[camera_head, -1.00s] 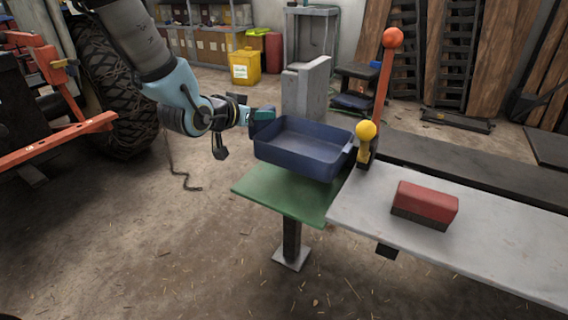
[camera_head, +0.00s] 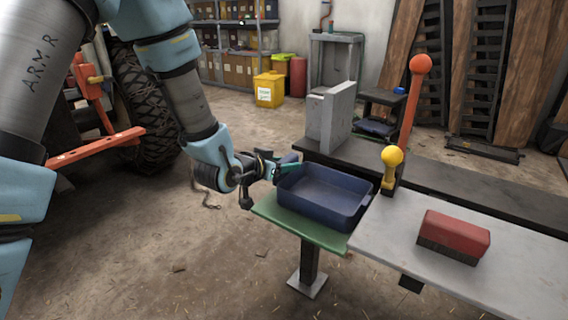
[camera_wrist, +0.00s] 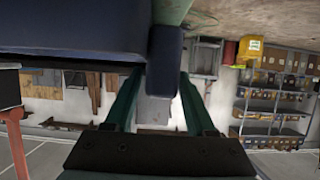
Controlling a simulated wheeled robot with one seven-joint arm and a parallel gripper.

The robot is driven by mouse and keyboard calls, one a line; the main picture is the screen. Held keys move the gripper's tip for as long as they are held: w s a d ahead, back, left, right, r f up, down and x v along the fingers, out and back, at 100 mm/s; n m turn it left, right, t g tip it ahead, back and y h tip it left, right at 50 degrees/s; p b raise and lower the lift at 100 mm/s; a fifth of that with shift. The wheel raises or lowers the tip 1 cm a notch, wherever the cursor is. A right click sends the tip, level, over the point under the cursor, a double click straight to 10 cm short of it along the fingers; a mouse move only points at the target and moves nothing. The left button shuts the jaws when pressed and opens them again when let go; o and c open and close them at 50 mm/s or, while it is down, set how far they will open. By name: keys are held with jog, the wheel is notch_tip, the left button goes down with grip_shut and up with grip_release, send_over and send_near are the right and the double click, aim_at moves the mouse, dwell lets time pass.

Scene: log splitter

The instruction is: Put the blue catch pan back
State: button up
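The blue catch pan (camera_head: 328,192) is level over the green shelf (camera_head: 266,212), at the left end of the grey bench. It looks set down on the shelf, though any small gap beneath cannot be seen. My gripper (camera_head: 288,167) is at the pan's left side. In the wrist view, the pan's handle (camera_wrist: 164,55) fills the space between my two green fingers (camera_wrist: 163,78), one on each side. The gripper looks shut on this handle. The pan's wall (camera_wrist: 75,28) fills the upper left there. The visible inside of the pan is empty.
A yellow-knobbed lever (camera_head: 392,157) and a red-knobbed lever (camera_head: 419,66) stand right of the pan. A red brush-like block (camera_head: 455,236) lies on the grey bench (camera_head: 400,240). A grey upright block (camera_head: 331,118) stands behind the pan. The floor at front left is clear.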

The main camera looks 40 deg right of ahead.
jog(key=shift+o, duration=0.7)
jog(key=shift+r, duration=0.1)
jog(key=shift+f, duration=0.3)
jog(key=p+v, duration=0.3)
jog(key=v, duration=0.8)
jog(key=shift+s+d+r+p, duration=0.3)
jog(key=shift+s+p, duration=0.05)
jog(key=shift+p, duration=0.05)
